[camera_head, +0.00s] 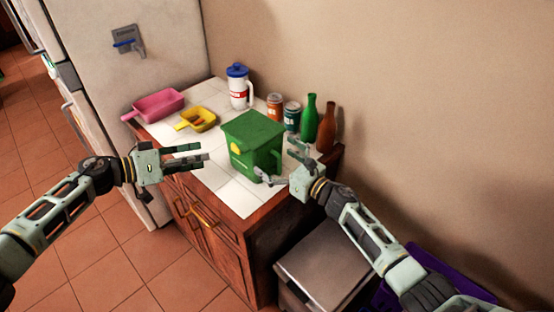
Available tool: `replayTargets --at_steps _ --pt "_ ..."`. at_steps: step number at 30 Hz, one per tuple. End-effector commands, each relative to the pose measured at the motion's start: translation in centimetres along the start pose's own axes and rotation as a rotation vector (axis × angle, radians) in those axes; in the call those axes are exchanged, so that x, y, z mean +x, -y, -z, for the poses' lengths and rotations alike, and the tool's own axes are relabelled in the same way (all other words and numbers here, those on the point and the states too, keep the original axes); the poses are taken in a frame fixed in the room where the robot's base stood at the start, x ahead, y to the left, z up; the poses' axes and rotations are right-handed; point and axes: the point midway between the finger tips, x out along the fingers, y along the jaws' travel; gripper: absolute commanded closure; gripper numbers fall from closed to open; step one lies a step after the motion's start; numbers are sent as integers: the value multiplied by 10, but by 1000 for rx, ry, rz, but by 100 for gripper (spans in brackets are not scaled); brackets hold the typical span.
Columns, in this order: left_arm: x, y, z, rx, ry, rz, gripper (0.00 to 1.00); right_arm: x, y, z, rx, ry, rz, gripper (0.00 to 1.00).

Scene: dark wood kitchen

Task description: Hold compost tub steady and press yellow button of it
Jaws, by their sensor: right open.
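The green compost tub (252,140) stands upright on the white tiled counter, its lid shut. The yellow button (237,149) shows on its left-facing side. My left gripper (205,154) is to the left of the tub, its two fingers apart and pointing at the tub, with nothing between them and a gap to the tub. My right gripper (276,161) is at the tub's right side, open, with one finger in front near the tub's lower corner and the other behind its right edge. Whether the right fingers touch the tub cannot be told.
On the white counter (228,192) stand a pink tray (158,104), a yellow scoop (200,119), a white jug with blue lid (238,88), two cans (292,115), a green bottle (309,119) and a brown bottle (327,127). The fridge (140,60) is at left, the wall behind.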

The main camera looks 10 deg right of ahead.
Motion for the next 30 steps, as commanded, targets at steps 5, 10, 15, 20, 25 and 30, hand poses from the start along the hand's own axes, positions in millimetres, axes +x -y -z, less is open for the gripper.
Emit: replayTargets --at_steps 5,10,15,20,25,30 --pt "0 0 0 0 0 0 69 0 0 0 1 0 0 9" --pt "0 0 0 0 0 0 69 0 -1 0 1 0 -1 24" --pt "0 0 0 0 0 0 69 0 -1 1 1 -1 -1 38" --pt "0 0 0 0 0 0 69 0 -1 1 2 -1 -1 52" --pt "0 0 0 0 0 0 69 0 0 1 1 -1 0 67" --pt "0 0 0 0 0 0 69 0 0 0 1 -1 0 82"
